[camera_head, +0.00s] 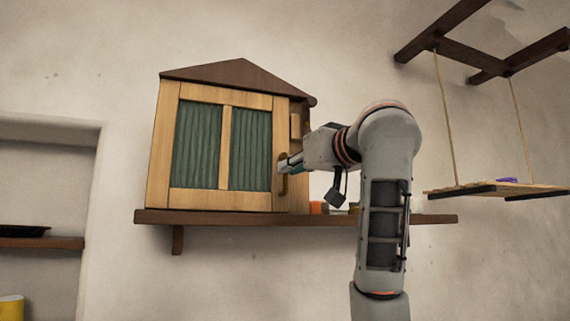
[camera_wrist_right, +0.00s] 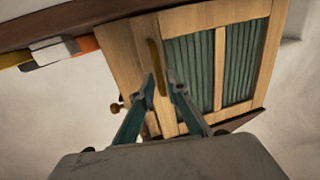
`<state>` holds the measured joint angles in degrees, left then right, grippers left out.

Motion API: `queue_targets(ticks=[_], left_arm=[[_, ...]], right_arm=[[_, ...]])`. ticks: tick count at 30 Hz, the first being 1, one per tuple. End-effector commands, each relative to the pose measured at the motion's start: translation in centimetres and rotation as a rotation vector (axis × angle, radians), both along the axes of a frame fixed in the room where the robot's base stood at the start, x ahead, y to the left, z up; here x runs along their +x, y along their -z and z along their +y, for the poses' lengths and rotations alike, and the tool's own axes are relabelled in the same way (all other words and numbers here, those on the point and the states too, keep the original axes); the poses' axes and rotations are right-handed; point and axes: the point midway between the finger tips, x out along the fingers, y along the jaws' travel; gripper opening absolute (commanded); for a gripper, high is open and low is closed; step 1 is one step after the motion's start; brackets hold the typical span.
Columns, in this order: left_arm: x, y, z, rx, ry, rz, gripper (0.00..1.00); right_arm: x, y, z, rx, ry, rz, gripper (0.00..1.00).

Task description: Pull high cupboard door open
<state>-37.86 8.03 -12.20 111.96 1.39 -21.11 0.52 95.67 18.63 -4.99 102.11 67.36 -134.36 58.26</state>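The high cupboard (camera_head: 222,201) is a light wooden box with a dark peaked roof, standing on a wall shelf. Its front door has two green curtained panels (camera_head: 250,150) and looks shut. The door's upright brass-coloured handle (camera_head: 282,184) is at the right edge. My right gripper (camera_head: 284,167) is at this handle. In the right wrist view the two fingers (camera_wrist_right: 160,82) stand apart on either side of the handle (camera_wrist_right: 155,62), with a gap visible between them. Whether either finger touches it is unclear. My left gripper is not in view.
The dark shelf (camera_head: 215,217) carries the cupboard, and small orange and pale items (camera_head: 318,208) sit right of it, partly behind my arm. A hanging rope shelf (camera_head: 500,190) is at the right. A wall niche (camera_head: 45,190) is at the left.

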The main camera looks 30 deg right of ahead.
Motion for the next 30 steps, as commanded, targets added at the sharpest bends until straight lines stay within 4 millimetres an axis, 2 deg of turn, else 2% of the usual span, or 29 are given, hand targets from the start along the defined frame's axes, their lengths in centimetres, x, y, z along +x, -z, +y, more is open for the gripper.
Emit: queue_targets(ticks=[3,9,17,19,20,30], left_arm=[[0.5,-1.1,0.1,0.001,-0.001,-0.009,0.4],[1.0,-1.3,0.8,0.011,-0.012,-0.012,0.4],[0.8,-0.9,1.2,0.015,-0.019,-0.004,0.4],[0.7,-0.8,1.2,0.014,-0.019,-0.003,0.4],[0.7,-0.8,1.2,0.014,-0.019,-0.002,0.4],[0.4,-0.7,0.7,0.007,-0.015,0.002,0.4]], right_arm=[[1.6,-0.1,-0.1,0.002,0.0,0.003,0.14],[2.8,0.0,-0.2,0.0,0.001,0.0,0.14],[2.9,0.1,-0.1,0.0,0.0,-0.001,0.14],[2.9,0.0,-0.1,0.0,0.0,-0.001,0.01],[2.9,0.0,-0.1,0.0,0.0,-0.001,0.0],[2.9,0.0,-0.1,0.0,0.003,-0.001,0.0]])
